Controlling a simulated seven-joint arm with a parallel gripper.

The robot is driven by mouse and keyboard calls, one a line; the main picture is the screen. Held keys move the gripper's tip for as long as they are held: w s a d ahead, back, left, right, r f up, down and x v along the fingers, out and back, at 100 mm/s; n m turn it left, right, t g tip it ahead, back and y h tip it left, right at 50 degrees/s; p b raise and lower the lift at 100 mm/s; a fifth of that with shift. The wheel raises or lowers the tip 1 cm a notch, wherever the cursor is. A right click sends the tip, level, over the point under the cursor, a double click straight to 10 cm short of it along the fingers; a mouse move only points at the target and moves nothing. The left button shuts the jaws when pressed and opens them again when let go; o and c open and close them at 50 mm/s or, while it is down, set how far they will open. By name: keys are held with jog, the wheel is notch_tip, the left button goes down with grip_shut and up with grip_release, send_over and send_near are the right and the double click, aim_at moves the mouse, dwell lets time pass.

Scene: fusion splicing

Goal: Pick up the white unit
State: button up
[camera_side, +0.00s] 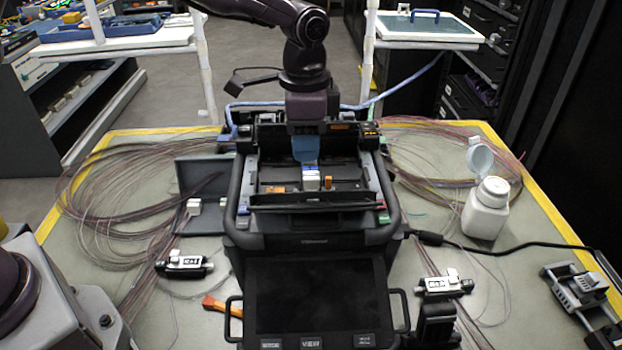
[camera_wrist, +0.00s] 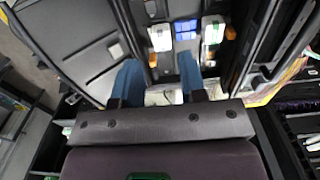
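A small white unit (camera_side: 311,181) sits inside the open black splicer (camera_side: 310,240), just below my gripper (camera_side: 305,160) in the side view. The wrist view shows two white blocks, a left one (camera_wrist: 160,38) and a right one (camera_wrist: 212,32), with a blue block between them; I cannot tell which one matches the unit in the side view. In the wrist view my gripper (camera_wrist: 158,75) has its two blue fingers well apart, with nothing held between them. The fingertips are close to the white blocks; contact cannot be told.
The splicer's raised rear part, side handles and orange pieces crowd the space around the unit. Coiled fibres (camera_side: 115,195) lie on the table. A white bottle (camera_side: 487,208) with its lid open stands at the right. Small black-and-white holders (camera_side: 184,264) lie in front.

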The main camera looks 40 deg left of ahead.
aim_at(308, 175)
jog(key=shift+w+f, duration=0.15)
jog(key=shift+f, duration=3.05)
jog(key=shift+c, duration=0.2)
jog(key=shift+d, duration=0.1)
jog(key=c, duration=0.6)
